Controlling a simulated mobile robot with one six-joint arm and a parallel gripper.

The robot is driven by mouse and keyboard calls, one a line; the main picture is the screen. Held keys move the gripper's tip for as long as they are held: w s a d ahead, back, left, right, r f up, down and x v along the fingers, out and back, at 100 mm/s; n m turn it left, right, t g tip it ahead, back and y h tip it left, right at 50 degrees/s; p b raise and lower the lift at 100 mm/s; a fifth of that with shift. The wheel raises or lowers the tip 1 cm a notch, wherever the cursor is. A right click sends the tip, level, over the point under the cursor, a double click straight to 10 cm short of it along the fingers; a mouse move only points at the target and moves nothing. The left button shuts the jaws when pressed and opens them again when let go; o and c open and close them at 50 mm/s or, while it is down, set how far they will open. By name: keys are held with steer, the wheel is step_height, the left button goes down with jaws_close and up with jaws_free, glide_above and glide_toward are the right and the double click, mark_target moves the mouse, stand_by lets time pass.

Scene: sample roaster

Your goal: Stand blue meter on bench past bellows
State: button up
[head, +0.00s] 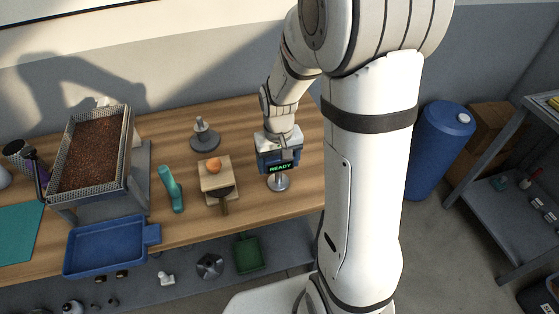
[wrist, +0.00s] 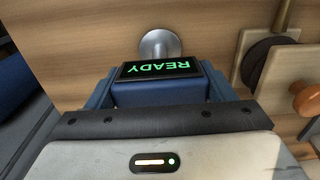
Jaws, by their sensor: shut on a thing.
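The blue meter (head: 279,160) has a dark display reading READY in green, upright in the head view. My gripper (head: 281,146) is shut on it from above. In the wrist view the meter (wrist: 160,92) sits between my fingers, with its display beyond them. I cannot tell whether its underside touches the wooden bench (head: 258,190). What looks like the bellows (head: 217,175) is a pale wooden board with an orange knob, a dark round part and a wooden handle; it lies left of the meter, and part shows in the wrist view (wrist: 262,48).
A silver disc with a stem (head: 278,183) is close in front of the meter. A teal tool (head: 172,190) and a grey weight-like piece (head: 204,135) stand farther left. A bean tray (head: 95,150) and blue tray (head: 105,247) fill the left. Bench right of the meter looks bare.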

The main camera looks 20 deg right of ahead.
steer(key=shift+f, duration=0.1)
steer(key=shift+f, duration=0.15)
steer(key=o, duration=1.4)
step_height(320, 180, up, 12)
steer(key=shift+r, duration=0.2)
steer(key=s+r+t, duration=0.1)
steer(key=s, duration=0.3)
steer(key=s+r+t, duration=0.1)
steer(key=s, duration=0.4)
steer(key=s+r, duration=0.1)
steer(key=s, duration=0.4)
steer(key=shift+d+r+t, duration=0.1)
steer(key=shift+r+t, duration=0.05)
steer(key=shift+t, duration=0.25)
